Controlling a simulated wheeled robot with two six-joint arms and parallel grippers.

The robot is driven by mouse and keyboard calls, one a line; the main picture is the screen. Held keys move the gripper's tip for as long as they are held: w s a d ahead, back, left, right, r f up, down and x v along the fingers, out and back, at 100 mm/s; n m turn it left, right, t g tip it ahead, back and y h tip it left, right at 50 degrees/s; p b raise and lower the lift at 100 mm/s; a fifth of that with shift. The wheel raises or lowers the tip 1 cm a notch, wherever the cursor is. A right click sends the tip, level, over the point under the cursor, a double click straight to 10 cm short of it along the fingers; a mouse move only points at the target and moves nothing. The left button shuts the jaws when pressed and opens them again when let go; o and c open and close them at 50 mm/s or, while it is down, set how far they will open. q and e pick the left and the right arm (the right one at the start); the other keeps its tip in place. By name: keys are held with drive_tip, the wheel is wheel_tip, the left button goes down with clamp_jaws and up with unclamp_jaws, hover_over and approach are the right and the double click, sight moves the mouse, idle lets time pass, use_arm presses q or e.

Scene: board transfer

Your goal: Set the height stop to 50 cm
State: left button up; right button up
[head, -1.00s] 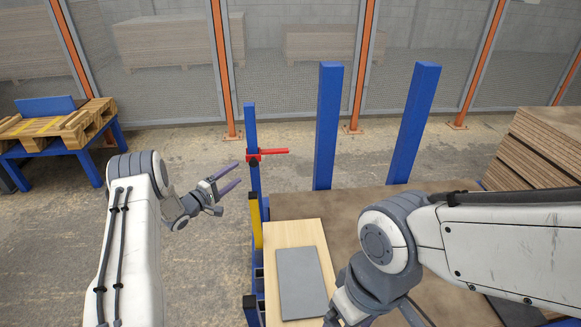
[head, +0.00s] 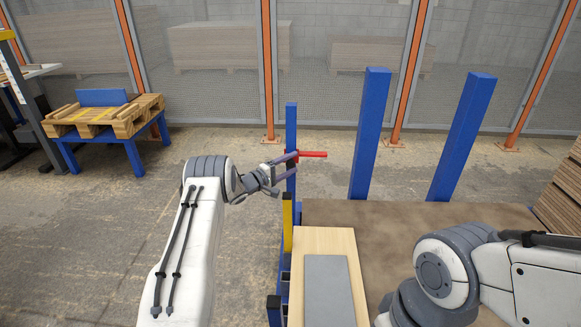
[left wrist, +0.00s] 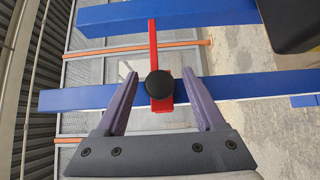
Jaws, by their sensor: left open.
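The height stop is a red slider with a red arm (head: 313,154) on a slim blue upright post (head: 291,120). In the left wrist view the red stop (left wrist: 153,45) carries a round black knob (left wrist: 159,84) and crosses the blue post (left wrist: 70,99). My left gripper (head: 294,164) is open at the post, at about the stop's height. In the left wrist view its fingers (left wrist: 166,85) lie on either side of the knob, with gaps to both. I cannot tell how deep the knob sits between them. No height marks are readable. My right gripper is out of view; only its arm shows.
A light wooden board (head: 317,240) with a grey plate (head: 330,290) lies beside the post. Two thick blue columns (head: 371,130) stand behind to the right. A pallet (head: 105,115) on a blue stand is at the left. A board stack (head: 562,195) is at the right edge.

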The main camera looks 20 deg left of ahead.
use_arm(q)
clamp_jaws()
idle(1.4)
